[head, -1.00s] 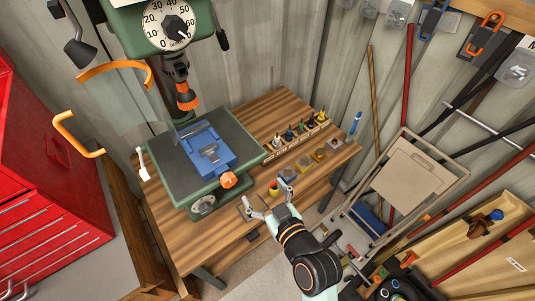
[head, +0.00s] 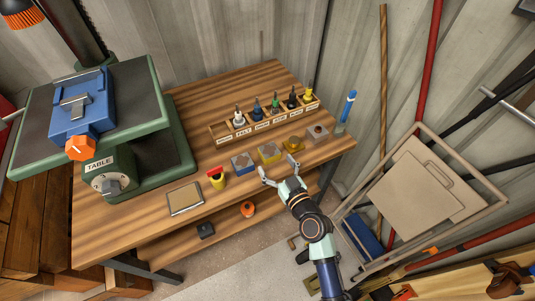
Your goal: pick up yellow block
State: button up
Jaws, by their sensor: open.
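A yellow block (head: 270,153) with a greyish patch on top sits near the front edge of the wooden bench, in a row of small pieces. A blue block (head: 243,162) is to its left. A darker yellow, rounded piece (head: 293,143) is to its right, and a grey-brown block (head: 317,133) stands farther right. My gripper (head: 278,165) is open and empty, its fingers spread at the bench's front edge, just in front of the yellow block. I cannot tell its height above the bench.
A labelled rack (head: 222,137) of several small bottles stands behind the row. A red-and-yellow button (head: 216,177) and a flat framed plate (head: 185,198) lie to the left. The green drill press table (head: 140,150) with a blue vise (head: 82,105) fills the bench's left. A folded chair (head: 425,185) leans at right.

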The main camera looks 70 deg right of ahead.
aim_at(273, 155)
jog(key=shift+w+d+r, duration=0.1)
jog(key=shift+w+d, duration=0.3)
jog(key=shift+d, duration=0.1)
jog(key=x, duration=0.5)
jog(key=shift+s+d+r, duration=0.15)
jog(key=shift+s, duration=0.15)
grip_shut()
jog(key=shift+r, duration=0.1)
